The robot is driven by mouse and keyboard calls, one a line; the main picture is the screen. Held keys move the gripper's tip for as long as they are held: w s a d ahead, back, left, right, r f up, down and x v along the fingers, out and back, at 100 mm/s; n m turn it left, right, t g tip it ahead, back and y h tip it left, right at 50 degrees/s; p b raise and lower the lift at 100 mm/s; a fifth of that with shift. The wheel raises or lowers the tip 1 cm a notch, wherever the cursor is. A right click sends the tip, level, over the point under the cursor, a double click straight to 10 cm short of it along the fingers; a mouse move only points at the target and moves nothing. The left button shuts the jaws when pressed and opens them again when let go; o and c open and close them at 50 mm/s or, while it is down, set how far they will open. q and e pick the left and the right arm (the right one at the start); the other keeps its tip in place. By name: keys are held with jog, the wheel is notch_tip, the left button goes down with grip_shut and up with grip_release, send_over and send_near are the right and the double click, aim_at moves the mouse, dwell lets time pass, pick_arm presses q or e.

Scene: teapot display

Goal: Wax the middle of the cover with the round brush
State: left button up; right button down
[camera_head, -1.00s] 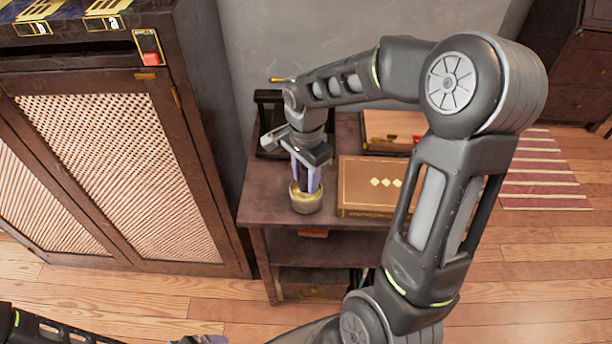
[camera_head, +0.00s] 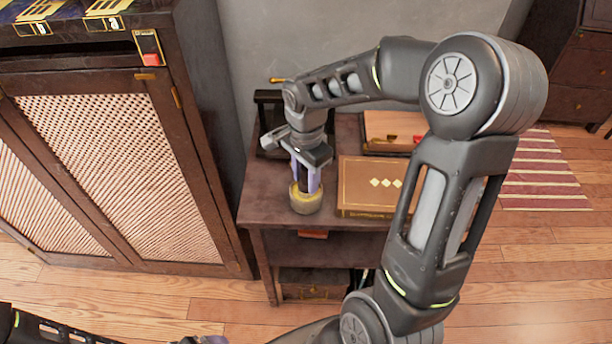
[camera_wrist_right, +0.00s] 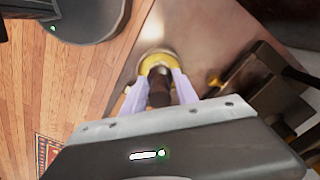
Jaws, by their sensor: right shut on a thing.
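My right gripper (camera_head: 306,188) points down over the front left of the small dark table, its pale lilac fingers shut on a dark brown handle (camera_wrist_right: 159,88). I take this handle for the round brush's. A round yellowish-gold piece (camera_head: 306,203) is at the fingertips, low over the tabletop; I cannot tell whether it is the brush head or a tin around it. Its yellow rim (camera_wrist_right: 153,56) shows in the wrist view. A brown book-like box (camera_head: 368,190) lies to the right, its cover bearing pale diamonds. My left gripper (camera_head: 207,340) barely shows at the bottom edge.
The dark table (camera_head: 270,205) has a lower shelf. Behind the box lies an orange-brown case (camera_head: 390,128) with something red; a dark stand (camera_head: 267,108) is at the back left. A cabinet with woven doors (camera_head: 120,170) stands close on the left. My right arm hides the table's right side.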

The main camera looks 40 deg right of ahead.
jog(key=shift+r+p, duration=2.35)
jog(key=shift+r, duration=1.1)
jog(key=shift+n, duration=0.6)
jog(key=shift+d+r+n, duration=0.15)
jog(key=shift+n, duration=0.55)
jog(key=w+a+n, duration=1)
jog(key=a+n, duration=0.2)
jog(key=n, duration=0.2)
jog(key=shift+w+a+r, duration=0.2)
jog(key=shift+a+r, duration=0.05)
jog(key=shift+a, duration=0.05)
